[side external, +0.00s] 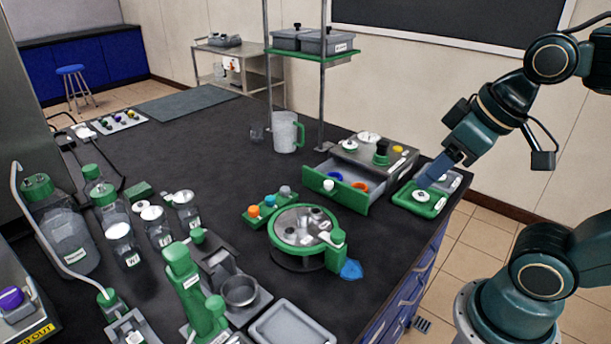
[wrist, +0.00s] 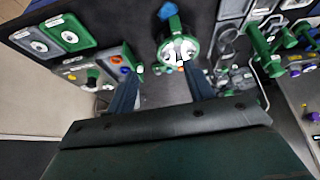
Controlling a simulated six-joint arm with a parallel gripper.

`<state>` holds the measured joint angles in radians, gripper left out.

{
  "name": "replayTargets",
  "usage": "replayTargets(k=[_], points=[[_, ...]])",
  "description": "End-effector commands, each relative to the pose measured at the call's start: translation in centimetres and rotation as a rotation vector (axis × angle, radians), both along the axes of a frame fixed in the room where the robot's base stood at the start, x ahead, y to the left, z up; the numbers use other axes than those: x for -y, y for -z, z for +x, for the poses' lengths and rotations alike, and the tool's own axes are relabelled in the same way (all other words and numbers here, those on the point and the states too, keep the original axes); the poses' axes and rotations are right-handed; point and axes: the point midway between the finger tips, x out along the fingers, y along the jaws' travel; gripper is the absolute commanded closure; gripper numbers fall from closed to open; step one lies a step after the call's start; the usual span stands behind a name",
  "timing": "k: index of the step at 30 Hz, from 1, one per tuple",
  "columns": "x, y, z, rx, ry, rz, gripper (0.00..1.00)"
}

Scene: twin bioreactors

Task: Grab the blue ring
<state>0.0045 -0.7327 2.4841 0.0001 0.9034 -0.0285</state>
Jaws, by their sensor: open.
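The blue ring (side external: 335,176) lies in the open green-fronted drawer (side external: 335,195) of a small grey unit, beside an orange ring (side external: 360,187). In the wrist view the blue ring (wrist: 125,70) is small, near the left finger's tip. My gripper (side external: 436,172) is at the right in the side view, above and near a green tray, to the right of the drawer and apart from the ring. In the wrist view my gripper (wrist: 161,88) has its two blue fingers spread wide with nothing between them.
A green tray (side external: 420,207) with a white round piece lies below my gripper. The unit's top (side external: 372,155) carries a green knob and a yellow piece. A round green-rimmed device (side external: 303,233) stands left of the drawer. A rack post (side external: 322,90) rises behind.

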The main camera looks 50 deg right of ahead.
Motion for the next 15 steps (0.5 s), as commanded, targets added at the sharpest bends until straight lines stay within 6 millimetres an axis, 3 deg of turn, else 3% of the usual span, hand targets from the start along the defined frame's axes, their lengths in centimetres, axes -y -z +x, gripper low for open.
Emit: replayTargets(k=[8, 15], points=[[0.8, -1.6, 3.2, -0.05, -0.144, -0.089, 0.47], [2.2, -3.1, 7.8, -0.116, -0.356, -0.196, 0.47]])
